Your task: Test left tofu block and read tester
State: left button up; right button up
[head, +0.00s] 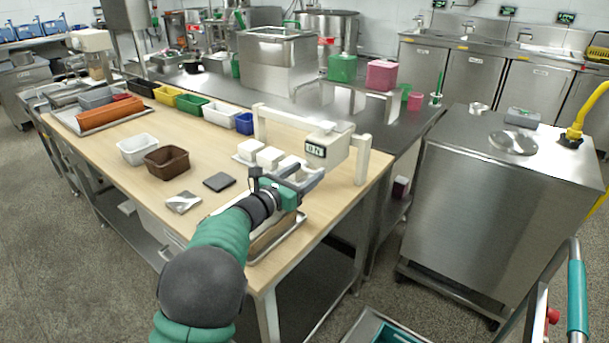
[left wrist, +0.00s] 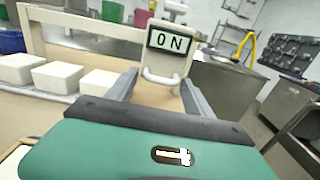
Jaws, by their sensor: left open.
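Three white tofu blocks stand in a row on a light tray; the left one (head: 250,149) is farthest from my gripper, then the middle one (head: 269,157) and the right one (head: 290,166). In the left wrist view the left block (left wrist: 17,68) is partly cut off by the picture edge. The white tester (head: 328,138) sits on a rail frame beyond the blocks, and its display (left wrist: 171,40) reads 0 N. My left gripper (head: 302,180) is open. In the left wrist view its fingers lie either side of the tester's white handle (left wrist: 161,80); contact is not clear.
The wooden table (head: 130,185) also holds a white bin (head: 138,149), a brown bin (head: 167,160), a dark square (head: 219,182) and a shiny metal piece (head: 183,202). Coloured bins line the back. A steel cabinet (head: 500,200) stands to the right across a gap.

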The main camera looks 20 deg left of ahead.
pick_arm(q)
jog(key=shift+d, duration=0.1)
jog(key=shift+d, duration=0.1)
jog(key=c, duration=0.4)
grip_shut()
pick_arm(e)
jog(key=shift+f, duration=0.15)
